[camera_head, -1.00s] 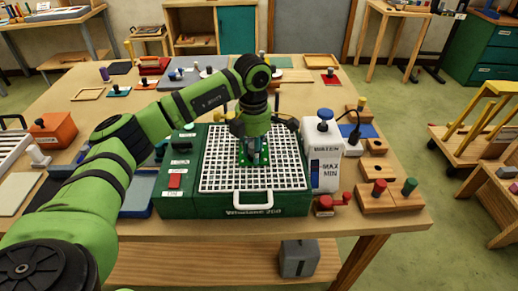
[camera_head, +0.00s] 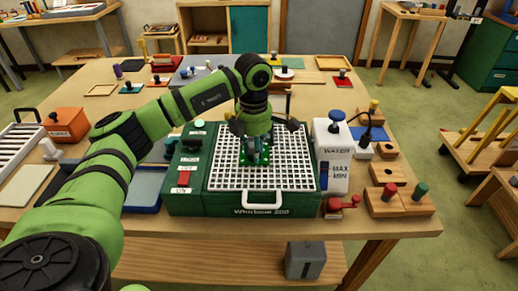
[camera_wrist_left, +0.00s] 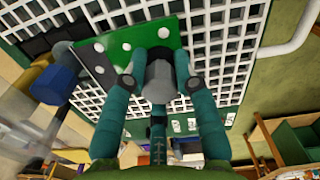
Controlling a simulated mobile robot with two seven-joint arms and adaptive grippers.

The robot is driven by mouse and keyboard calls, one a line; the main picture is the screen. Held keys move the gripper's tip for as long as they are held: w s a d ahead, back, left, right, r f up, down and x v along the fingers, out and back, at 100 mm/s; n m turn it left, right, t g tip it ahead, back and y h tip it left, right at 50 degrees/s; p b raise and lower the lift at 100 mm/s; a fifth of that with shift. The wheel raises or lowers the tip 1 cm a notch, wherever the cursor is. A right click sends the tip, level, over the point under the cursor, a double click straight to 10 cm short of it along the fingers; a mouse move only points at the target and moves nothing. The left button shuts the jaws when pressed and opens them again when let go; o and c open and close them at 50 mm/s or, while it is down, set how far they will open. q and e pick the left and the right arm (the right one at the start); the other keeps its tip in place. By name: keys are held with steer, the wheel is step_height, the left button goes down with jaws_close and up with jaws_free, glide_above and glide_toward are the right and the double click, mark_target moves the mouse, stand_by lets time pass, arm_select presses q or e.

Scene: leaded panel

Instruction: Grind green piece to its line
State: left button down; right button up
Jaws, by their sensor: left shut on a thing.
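The green piece (camera_head: 245,160) lies over the white grid of the green grinder (camera_head: 220,205), under my left gripper (camera_head: 257,150). In the left wrist view the green piece (camera_wrist_left: 160,32) is a flat plate with pale dots; a dark grey dotted area (camera_wrist_left: 95,68) adjoins it along a straight edge. My left gripper (camera_wrist_left: 158,75) is shut on a grey knob (camera_wrist_left: 158,85) above the piece. A blue and yellow part (camera_wrist_left: 55,84) sits close to the dark area. I cannot tell whether they touch. My right gripper is not in view.
A water tank (camera_head: 331,155) stands at the grinder's right, with a red crank (camera_head: 343,203) in front. Wooden blocks with red and green knobs (camera_head: 400,200) stand farther right. A blue tray (camera_head: 145,195) lies at the left. Several knobbed pieces lie behind.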

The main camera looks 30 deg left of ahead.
mark_target(271, 159)
arm_select(q)
steer(key=shift+s+a, duration=0.15)
steer(key=shift+a, duration=0.25)
steer(key=shift+d, duration=0.15)
steer(key=shift+w+d, duration=0.75)
steer(key=shift+d, duration=0.35)
steer(key=shift+w+d, duration=0.4)
steer(key=shift+d, duration=0.2)
steer(key=shift+w+d, duration=0.35)
steer(key=shift+d, duration=0.25)
steer(key=shift+a, duration=0.25)
steer(key=shift+s+a, duration=0.75)
steer(key=shift+a, duration=0.25)
steer(key=shift+a, duration=0.1)
